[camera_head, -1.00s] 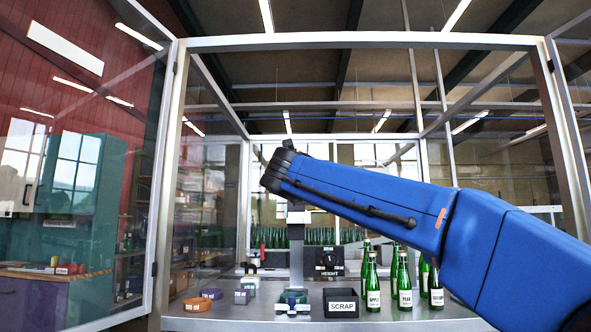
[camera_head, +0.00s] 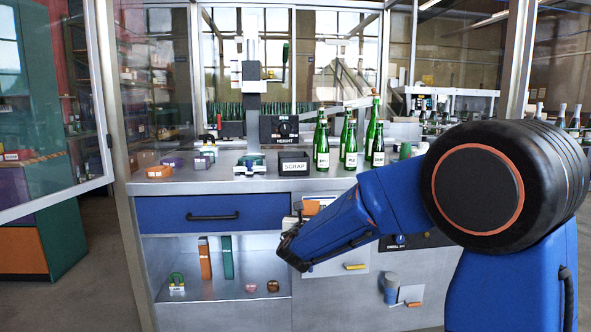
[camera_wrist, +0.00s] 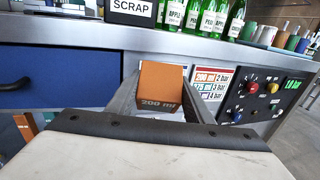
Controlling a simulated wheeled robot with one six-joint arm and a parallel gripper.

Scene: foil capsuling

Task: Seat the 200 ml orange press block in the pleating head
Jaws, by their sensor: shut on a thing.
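My gripper (camera_wrist: 162,92) is shut on an orange block (camera_wrist: 162,76) marked "200 ml", held between its two fingers in the wrist view. The block is in front of the bench, below the top's edge, clear of any surface I can make out. In the head view my gripper (camera_head: 291,236) hangs before the bench front; its fingers are too small to read there. An upright machine (camera_head: 252,86) with a column and a pale head, which looks like the pleating head, stands at the back of the bench. Its seat is too small to make out.
A black SCRAP bin (camera_head: 293,164) and several green bottles (camera_head: 350,145) stand on the bench top (camera_head: 220,178). A blue drawer (camera_head: 212,213) and an open shelf (camera_head: 225,290) are below. A glass door (camera_head: 55,100) stands open at left. A control panel (camera_wrist: 258,92) is at right.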

